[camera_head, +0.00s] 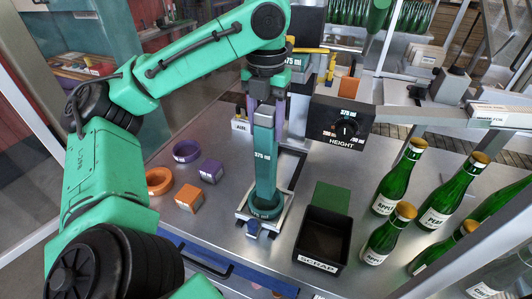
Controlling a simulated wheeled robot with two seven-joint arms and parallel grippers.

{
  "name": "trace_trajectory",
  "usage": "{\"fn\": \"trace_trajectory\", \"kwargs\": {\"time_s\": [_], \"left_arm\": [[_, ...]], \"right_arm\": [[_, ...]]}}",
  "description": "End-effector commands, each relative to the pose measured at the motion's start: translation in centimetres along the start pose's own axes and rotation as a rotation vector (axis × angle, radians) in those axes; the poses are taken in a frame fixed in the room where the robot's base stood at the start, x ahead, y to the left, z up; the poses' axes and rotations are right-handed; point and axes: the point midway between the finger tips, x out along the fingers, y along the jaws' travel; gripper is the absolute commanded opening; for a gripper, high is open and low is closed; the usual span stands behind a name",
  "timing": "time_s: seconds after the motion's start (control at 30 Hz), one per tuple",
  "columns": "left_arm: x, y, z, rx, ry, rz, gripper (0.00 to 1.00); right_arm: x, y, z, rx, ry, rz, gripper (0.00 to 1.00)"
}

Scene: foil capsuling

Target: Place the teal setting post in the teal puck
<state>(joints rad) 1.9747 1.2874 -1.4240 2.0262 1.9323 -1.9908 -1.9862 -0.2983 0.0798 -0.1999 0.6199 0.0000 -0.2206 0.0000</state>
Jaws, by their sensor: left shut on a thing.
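The teal setting post (264,160), marked 375 ml, stands upright in the middle of the view. My left gripper (266,98) is above, pointing down and shut on the upper part of the post. The teal puck (266,211) is a ring on the metal fixture at the foot of the post. The post's lower end lines up with the puck's opening and overlaps it in this view. I cannot tell whether it is fully seated. My right gripper is not in view.
Purple and orange rings (159,181) and blocks (190,198) lie left of the fixture. Several green bottles (393,187) stand at the right.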

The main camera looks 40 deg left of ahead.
Motion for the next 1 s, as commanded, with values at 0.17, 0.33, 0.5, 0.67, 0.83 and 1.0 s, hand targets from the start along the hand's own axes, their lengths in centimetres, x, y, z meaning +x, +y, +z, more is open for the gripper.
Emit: {"fn": "trace_trajectory", "kwargs": {"time_s": [0.17, 0.33, 0.5, 0.67, 0.83, 1.0], "left_arm": [[2.1, 0.1, -0.1, -0.001, 0.001, 0.001, 0.00], [4.3, 0.1, 0.0, 0.000, -0.002, 0.001, 0.00], [4.4, 0.0, 0.0, 0.001, -0.002, 0.000, 0.00], [4.7, 0.0, 0.0, 0.001, -0.001, 0.000, 0.66], [4.7, 0.0, 0.0, 0.001, -0.001, 0.000, 0.85], [4.7, 0.0, 0.0, 0.001, -0.001, 0.000, 0.85]], "right_arm": [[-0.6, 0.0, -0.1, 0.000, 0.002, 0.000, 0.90], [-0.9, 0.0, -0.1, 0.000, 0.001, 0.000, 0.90], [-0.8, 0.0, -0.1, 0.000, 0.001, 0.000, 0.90], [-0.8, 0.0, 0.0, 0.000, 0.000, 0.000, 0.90], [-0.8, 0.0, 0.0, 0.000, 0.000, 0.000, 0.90], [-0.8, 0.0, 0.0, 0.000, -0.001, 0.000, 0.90]]}}
